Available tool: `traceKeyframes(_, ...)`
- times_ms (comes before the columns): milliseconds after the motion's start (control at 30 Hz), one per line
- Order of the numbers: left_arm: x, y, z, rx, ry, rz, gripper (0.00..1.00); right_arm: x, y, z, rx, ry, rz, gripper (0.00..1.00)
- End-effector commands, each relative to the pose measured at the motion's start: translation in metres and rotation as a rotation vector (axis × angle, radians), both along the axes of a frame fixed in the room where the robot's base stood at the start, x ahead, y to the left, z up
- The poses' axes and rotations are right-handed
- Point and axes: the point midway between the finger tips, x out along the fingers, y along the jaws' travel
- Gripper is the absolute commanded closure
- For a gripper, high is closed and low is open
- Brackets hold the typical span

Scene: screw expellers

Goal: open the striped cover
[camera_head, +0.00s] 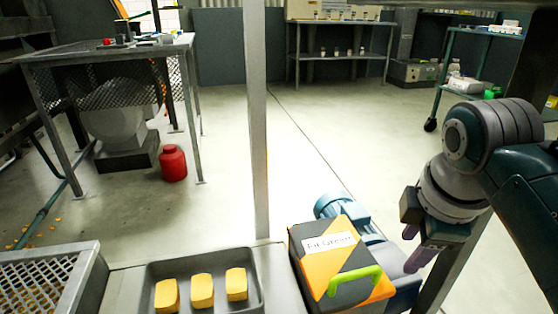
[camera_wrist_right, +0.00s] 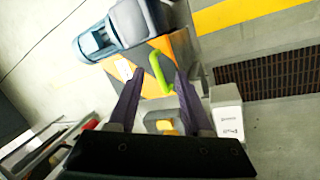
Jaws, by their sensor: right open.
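The striped cover (camera_head: 318,262) is an orange and dark box top with a white label and a green handle (camera_head: 355,280) near its front edge. It looks shut, at the front, right of centre in the head view. My right gripper (camera_head: 411,250) has purple fingers and is open, above and to the right of the cover, apart from it. In the right wrist view, the cover (camera_wrist_right: 182,48) and green handle (camera_wrist_right: 160,72) show beyond and between the open fingertips (camera_wrist_right: 160,76). My left gripper is not in view.
A blue motor (camera_head: 338,205) sits behind the cover. A grey tray (camera_head: 258,276) with yellow blocks lies to its left, beside a mesh-topped bin (camera_head: 92,262). A metal post (camera_head: 256,130) rises behind the tray. A red container (camera_head: 173,163) stands on the open floor.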

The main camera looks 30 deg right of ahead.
Motion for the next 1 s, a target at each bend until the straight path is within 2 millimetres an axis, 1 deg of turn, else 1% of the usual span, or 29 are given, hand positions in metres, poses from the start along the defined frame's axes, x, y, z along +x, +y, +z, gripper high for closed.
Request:
traceKeyframes(33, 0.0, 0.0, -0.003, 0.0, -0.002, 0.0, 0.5, 0.013, -0.001, -0.005, 0.012, 0.028, 0.079, 0.5)
traceKeyframes(100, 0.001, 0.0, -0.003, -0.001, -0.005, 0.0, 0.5, 0.024, 0.001, -0.008, 0.026, 0.067, 0.204, 0.5)
traceKeyframes(200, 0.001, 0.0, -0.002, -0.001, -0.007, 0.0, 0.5, 0.036, 0.008, -0.011, 0.052, 0.101, 0.351, 0.5)
traceKeyframes(300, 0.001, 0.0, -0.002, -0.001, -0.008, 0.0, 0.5, 0.043, 0.015, -0.013, 0.068, 0.114, 0.446, 0.5)
traceKeyframes(367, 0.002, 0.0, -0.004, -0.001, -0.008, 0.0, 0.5, 0.046, 0.017, -0.016, 0.071, 0.118, 0.474, 0.5)
traceKeyframes(467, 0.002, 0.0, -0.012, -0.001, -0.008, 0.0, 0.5, 0.048, 0.017, -0.026, 0.073, 0.119, 0.489, 0.5)
traceKeyframes(567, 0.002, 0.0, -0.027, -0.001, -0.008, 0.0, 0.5, 0.05, 0.017, -0.044, 0.073, 0.119, 0.489, 0.5)
traceKeyframes(700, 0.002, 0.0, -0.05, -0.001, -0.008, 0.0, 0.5, 0.056, 0.016, -0.074, 0.074, 0.118, 0.488, 0.5)
traceKeyframes(800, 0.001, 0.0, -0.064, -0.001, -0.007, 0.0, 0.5, 0.059, 0.014, -0.091, 0.072, 0.119, 0.487, 0.5)
traceKeyframes(900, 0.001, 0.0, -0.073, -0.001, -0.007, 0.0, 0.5, 0.062, 0.014, -0.103, 0.071, 0.118, 0.487, 0.5)
traceKeyframes(1000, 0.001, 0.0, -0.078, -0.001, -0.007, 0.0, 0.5, 0.063, 0.013, -0.109, 0.071, 0.118, 0.487, 0.5)
